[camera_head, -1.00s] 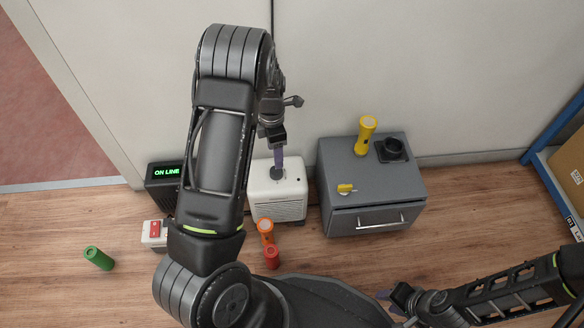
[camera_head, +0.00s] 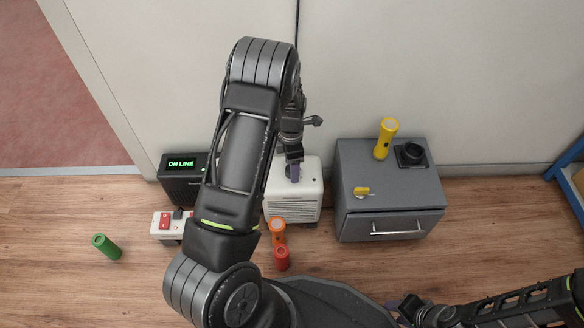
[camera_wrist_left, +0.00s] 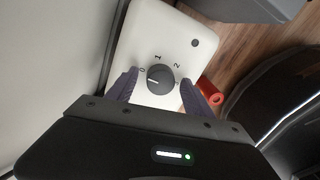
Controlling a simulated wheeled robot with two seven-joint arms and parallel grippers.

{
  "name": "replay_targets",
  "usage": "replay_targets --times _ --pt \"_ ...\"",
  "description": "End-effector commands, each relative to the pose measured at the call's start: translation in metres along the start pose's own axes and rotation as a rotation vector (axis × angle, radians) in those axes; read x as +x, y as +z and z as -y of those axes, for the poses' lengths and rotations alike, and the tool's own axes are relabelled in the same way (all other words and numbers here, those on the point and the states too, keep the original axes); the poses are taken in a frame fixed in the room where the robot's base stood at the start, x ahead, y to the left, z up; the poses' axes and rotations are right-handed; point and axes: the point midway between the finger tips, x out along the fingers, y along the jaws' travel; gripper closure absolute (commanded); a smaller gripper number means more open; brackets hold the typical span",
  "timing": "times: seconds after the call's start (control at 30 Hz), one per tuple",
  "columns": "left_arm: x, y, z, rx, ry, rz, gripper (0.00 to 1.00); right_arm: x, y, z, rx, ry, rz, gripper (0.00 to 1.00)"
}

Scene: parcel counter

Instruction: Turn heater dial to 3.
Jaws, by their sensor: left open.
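The white heater (camera_head: 292,203) stands on the floor by the wall, partly behind my left arm in the head view. In the left wrist view its dark round dial (camera_wrist_left: 160,79) shows with the marks 0, 1 and 2 around it; a mark near the right finger is mostly covered. The dial's white pointer line faces left, close to the 0. My left gripper (camera_wrist_left: 161,92) is open, one finger on each side of the dial, with gaps showing. In the head view it (camera_head: 293,172) hides the dial. My right gripper (camera_head: 400,306) is low at the right, its jaws unclear.
A grey drawer cabinet (camera_head: 390,200) right of the heater carries a yellow flashlight (camera_head: 386,138). A power strip (camera_head: 165,226), a black ON LINE box (camera_head: 180,184) and a green cylinder (camera_head: 106,247) are left.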

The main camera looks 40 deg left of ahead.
Motion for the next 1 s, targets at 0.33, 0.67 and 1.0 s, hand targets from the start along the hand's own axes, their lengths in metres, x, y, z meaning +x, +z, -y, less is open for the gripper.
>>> replay_targets --times 0.33,0.67,1.0 --pt "-0.0006 0.0001 0.0 0.0 0.0 0.0 0.5 -0.0005 -0.0001 0.0002 0.0 0.0 0.0 0.64" --pt "-0.0007 0.0001 0.0 0.001 0.0 0.0 0.77 -0.0005 -0.0001 0.0002 0.0 0.0 0.0 0.64" --pt "-0.0007 0.0 -0.0003 0.0 0.001 0.0 1.0 -0.0005 -0.0001 0.0002 0.0 0.0 0.0 0.64"
